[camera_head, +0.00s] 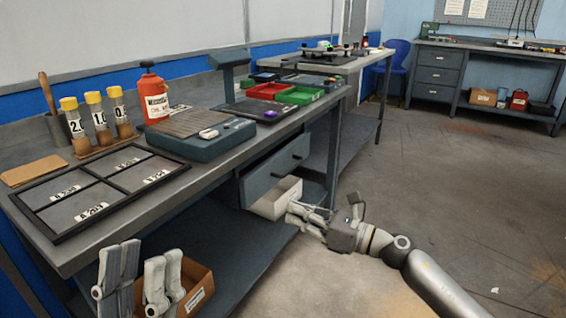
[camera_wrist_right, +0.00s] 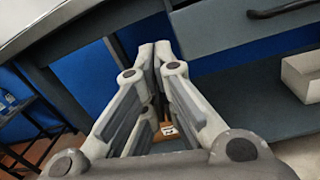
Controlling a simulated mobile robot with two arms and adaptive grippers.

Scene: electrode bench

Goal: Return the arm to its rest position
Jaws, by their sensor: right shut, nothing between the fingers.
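My right gripper (camera_head: 293,214) is at the end of the right arm, in front of the bench and beside the open white box (camera_head: 278,197) under the drawer. In the right wrist view its fingers (camera_wrist_right: 154,50) come together with nothing between them. My left gripper (camera_head: 142,252) is at the bottom left of the head view, in front of the bench. Its two fingers stand apart with an empty gap. The rest of the left arm is out of view.
The grey bench (camera_head: 205,180) holds a divided tray (camera_head: 85,187), yellow-capped vials, a red bottle (camera_head: 153,98) and a grey device (camera_head: 200,145). The drawer (camera_head: 272,170) looks pulled out. A cardboard box (camera_head: 197,297) is below. Floor at right (camera_head: 450,190) is clear.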

